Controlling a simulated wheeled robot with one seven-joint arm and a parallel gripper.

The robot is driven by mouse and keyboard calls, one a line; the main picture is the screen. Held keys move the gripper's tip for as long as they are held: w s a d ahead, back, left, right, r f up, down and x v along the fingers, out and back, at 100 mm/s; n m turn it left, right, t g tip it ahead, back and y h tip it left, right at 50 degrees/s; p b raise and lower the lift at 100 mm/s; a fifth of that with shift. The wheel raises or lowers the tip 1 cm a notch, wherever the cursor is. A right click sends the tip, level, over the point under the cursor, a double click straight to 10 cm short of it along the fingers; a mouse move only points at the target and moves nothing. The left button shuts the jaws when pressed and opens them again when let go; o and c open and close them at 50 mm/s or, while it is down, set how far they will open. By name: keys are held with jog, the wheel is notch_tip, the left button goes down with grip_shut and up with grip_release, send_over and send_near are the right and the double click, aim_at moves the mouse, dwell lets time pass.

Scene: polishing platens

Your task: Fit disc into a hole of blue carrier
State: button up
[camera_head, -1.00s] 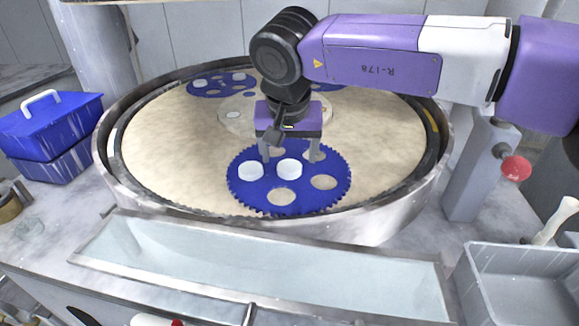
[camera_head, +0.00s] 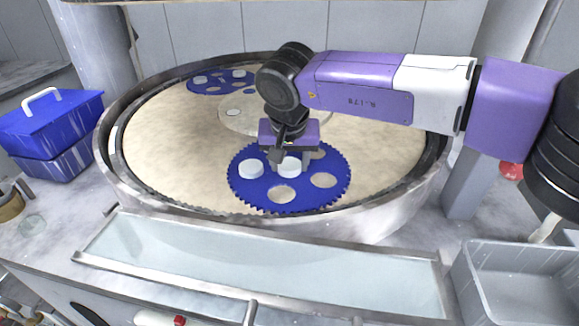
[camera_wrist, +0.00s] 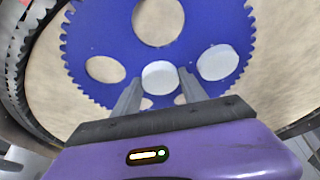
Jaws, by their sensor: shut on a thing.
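The blue toothed carrier (camera_head: 304,192) lies on the platen near its front edge; it also fills the upper wrist view (camera_wrist: 100,35). My gripper (camera_head: 292,166) is low over the carrier's middle, its two fingers shut on a white disc (camera_head: 289,168). In the wrist view, this disc (camera_wrist: 160,77) sits between the fingertips (camera_wrist: 158,80), over the solid web between the holes. Whether it touches the carrier I cannot tell. Another white disc (camera_head: 251,169) sits at the carrier's left hole. Empty holes show at front (camera_head: 283,194) and right (camera_head: 323,180); my gripper partly hides the rear ones.
The round platen (camera_head: 170,150) has a raised metal rim (camera_head: 150,197). Another blue carrier (camera_head: 205,88) with white discs lies at its back left. A trough (camera_head: 250,260) runs in front, a grey bin (camera_head: 515,285) stands front right, and blue boxes (camera_head: 50,125) stand left.

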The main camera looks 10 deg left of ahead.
jog(key=shift+c, duration=1)
jog(key=shift+r, duration=0.1)
